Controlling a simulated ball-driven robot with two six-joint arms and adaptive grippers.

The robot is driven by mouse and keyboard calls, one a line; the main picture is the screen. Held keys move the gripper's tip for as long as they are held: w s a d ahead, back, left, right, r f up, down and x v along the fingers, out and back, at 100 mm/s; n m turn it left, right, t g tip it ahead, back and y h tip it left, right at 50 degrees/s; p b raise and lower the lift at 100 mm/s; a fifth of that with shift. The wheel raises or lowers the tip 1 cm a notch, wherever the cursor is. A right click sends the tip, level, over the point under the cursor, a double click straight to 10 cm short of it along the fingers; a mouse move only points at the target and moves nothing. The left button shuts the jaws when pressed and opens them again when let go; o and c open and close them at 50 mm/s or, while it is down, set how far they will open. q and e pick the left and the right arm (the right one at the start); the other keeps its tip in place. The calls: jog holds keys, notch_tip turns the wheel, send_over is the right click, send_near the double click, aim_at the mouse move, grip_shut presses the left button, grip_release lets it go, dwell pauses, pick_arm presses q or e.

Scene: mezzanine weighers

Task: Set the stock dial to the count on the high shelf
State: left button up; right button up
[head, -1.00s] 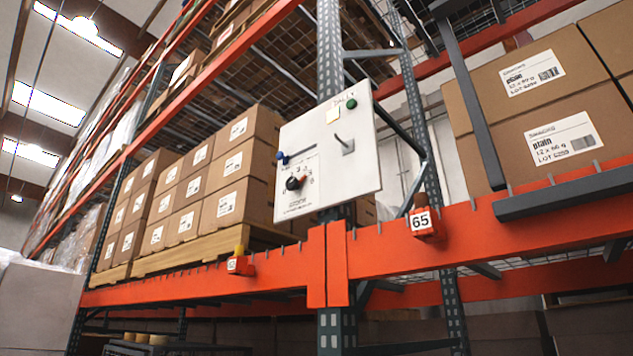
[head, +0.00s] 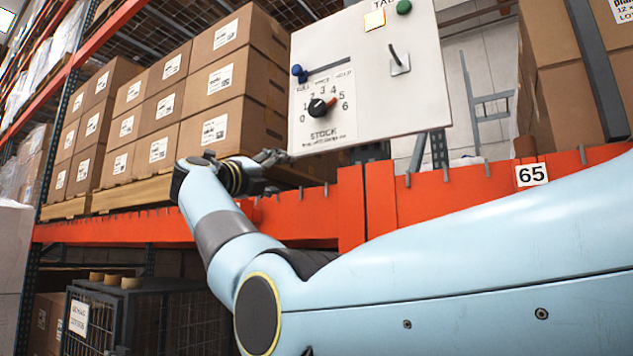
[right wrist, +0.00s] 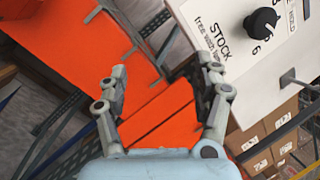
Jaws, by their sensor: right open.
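The knob also shows at the upper right of the right wrist view (right wrist: 261,21). My right gripper (head: 268,158) is below and left of the dial, near the panel's lower left corner, apart from the knob. In the right wrist view its two fingers (right wrist: 162,65) are open with nothing between them. The high shelf is mostly cut off at the top, so its count cannot be read. My left gripper is not in view.
Stacked cartons (head: 235,70) stand on a pallet left of the panel. An orange beam (head: 440,205) with a 65 tag (head: 531,174) runs below it. A blue-knobbed slider (head: 297,70), a toggle lever (head: 398,60) and a green button (head: 404,7) share the panel.

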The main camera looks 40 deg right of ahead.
aim_at(315, 107)
jog(key=s+a+r+m+g+y+p, duration=0.1)
jog(key=s+r+m+y, duration=0.2)
jog(key=r, duration=0.5)
jog(key=s+a+r+m+p, duration=0.1)
jog(key=s+r+m, duration=0.1)
jog(key=s+r, duration=0.5)
jog(key=p+x, duration=0.1)
jog(key=x, duration=0.2)
jog(key=w+r+p+x, duration=0.1)
jog(key=x, duration=0.3)
jog(key=r+p+x, duration=0.1)
jog(key=x, duration=0.3)
jog(key=shift+w+a, duration=0.25)
jog(key=shift+a, duration=0.05)
jog(key=shift+w+d+f, duration=0.2)
jog(key=shift+w+d, duration=0.05)
jog(key=shift+d, duration=0.2)
jog(key=c, duration=1.2)
